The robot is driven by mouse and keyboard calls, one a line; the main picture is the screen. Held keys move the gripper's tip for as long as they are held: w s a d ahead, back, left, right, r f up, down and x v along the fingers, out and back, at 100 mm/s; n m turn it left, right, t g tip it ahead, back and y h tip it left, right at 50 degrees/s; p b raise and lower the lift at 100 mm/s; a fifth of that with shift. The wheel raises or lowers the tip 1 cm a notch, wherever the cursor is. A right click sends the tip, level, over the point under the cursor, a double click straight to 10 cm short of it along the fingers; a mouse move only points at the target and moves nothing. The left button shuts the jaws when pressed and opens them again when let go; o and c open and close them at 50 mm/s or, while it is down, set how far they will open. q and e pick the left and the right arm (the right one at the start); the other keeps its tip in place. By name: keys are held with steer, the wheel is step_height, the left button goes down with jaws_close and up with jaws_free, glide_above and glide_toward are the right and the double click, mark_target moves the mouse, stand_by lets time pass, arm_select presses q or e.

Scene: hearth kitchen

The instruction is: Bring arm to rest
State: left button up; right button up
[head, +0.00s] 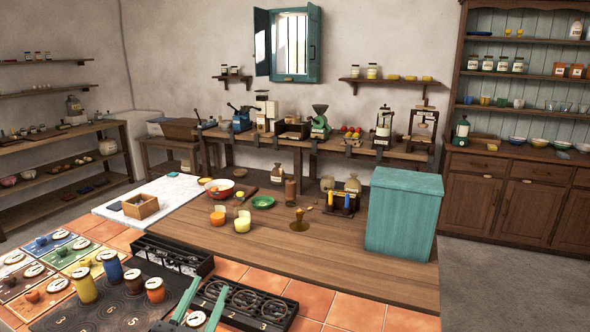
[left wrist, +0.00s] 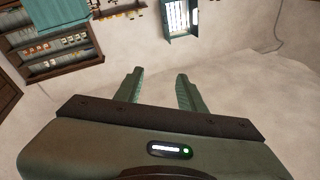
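My left gripper (head: 210,285) shows at the bottom of the head view. Its two green fingers point up and stand apart over the front of the counter. In the left wrist view the fingers of my left gripper (left wrist: 157,80) are parted with nothing between them. My right gripper is in neither view.
Near my left gripper are a black tray of rings (head: 243,302), a long black box (head: 172,258) and several jars on a dark numbered board (head: 85,312). A teal box (head: 403,213) stands on the wooden counter (head: 330,262), whose front right is bare.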

arm_select(q)
steer(key=s+a+f+n+g+y, duration=0.2)
steer(key=s+a+f+g+y, duration=0.15)
steer(key=f, duration=0.45)
steer(key=s+a+f+n+g+y, duration=0.25)
steer(key=s+f+g, duration=0.2)
steer(key=f, duration=0.45)
steer(key=s+d+f+g+h, duration=0.1)
steer(key=s+f+g, duration=0.35)
steer(key=s, duration=0.55)
steer(key=s+d+f+g+h, duration=0.15)
steer(key=s+f+g, duration=0.35)
steer(key=s, duration=0.5)
step_height(320, 180, down, 28)
steer(key=s, duration=0.2)
steer(key=s+a+f+m+g, duration=0.1)
steer(key=s+a+f, duration=0.2)
steer(key=s+f, duration=1.1)
steer(key=shift+s+a+f, duration=0.15)
steer(key=shift+s+f, duration=0.25)
steer(key=shift+s, duration=0.1)
